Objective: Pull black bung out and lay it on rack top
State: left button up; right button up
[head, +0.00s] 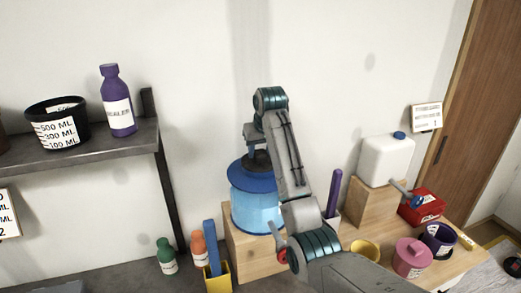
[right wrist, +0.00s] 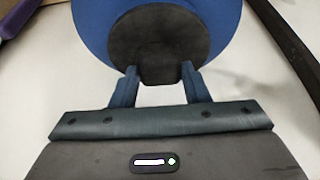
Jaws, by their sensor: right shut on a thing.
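The black bung (head: 257,160) is at the top of the blue dispenser tank (head: 258,208), which stands on a wooden block. In the right wrist view the bung (right wrist: 158,40) is a dark round disc with a narrower part between my fingers, against the blue lid (right wrist: 228,22). My right gripper (right wrist: 160,74) is shut on the bung. I cannot tell whether the bung is still seated in the lid. My left gripper is not in view.
A black measuring cup (head: 57,123) and a purple sealer bottle (head: 117,102) stand on the rack top. A white canister (head: 384,161), a red box (head: 421,206) and a pink pot (head: 410,257) are at the right. Small bottles (head: 198,248) stand below the rack.

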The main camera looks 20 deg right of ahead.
aim_at(258, 150)
jog(key=shift+c, duration=0.5)
jog(key=shift+r, duration=0.65)
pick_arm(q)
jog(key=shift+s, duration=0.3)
pick_arm(e)
jog(key=shift+r, duration=1.1)
jog(key=shift+w+r, duration=0.1)
jog(key=shift+r, duration=1.9)
jog(key=shift+f, duration=0.1)
